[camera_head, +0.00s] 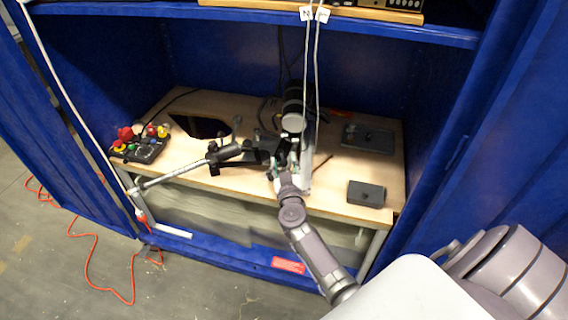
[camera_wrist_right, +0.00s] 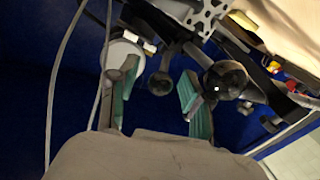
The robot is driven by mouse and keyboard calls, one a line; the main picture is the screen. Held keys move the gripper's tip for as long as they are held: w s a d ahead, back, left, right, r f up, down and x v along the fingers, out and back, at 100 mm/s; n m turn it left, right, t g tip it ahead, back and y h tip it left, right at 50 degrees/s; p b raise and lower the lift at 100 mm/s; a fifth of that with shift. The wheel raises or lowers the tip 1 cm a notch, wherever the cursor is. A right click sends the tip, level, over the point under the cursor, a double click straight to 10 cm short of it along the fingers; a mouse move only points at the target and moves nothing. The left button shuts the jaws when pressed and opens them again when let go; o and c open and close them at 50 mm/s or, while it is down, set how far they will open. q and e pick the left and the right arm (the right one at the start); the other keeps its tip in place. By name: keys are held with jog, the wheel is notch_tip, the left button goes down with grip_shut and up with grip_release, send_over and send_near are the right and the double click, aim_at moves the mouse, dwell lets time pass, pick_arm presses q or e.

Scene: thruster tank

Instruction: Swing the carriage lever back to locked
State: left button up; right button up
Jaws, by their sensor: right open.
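My right gripper (camera_head: 287,160) reaches over the front of the bench to the dark carriage assembly (camera_head: 262,150) at its middle. In the right wrist view my right gripper (camera_wrist_right: 158,98) is open, with green pads on both fingers. A dark lever with a round knob (camera_wrist_right: 160,84) shows in the gap between the fingers, apart from both pads. A second, larger black knob (camera_wrist_right: 226,80) is just right of the right finger. I cannot tell the lever's exact angle in the head view, as the gripper and the carriage overlap there. My left gripper is not in view.
A control box (camera_head: 140,150) with coloured buttons stands at the bench's left. A jointed rod (camera_head: 180,174) crosses the front left. A dark tray (camera_head: 368,139) and a small grey box (camera_head: 366,193) are at right. White cables (camera_head: 313,70) hang by the gripper. Blue walls enclose the bench.

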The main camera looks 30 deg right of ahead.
grip_shut()
dwell(0.5)
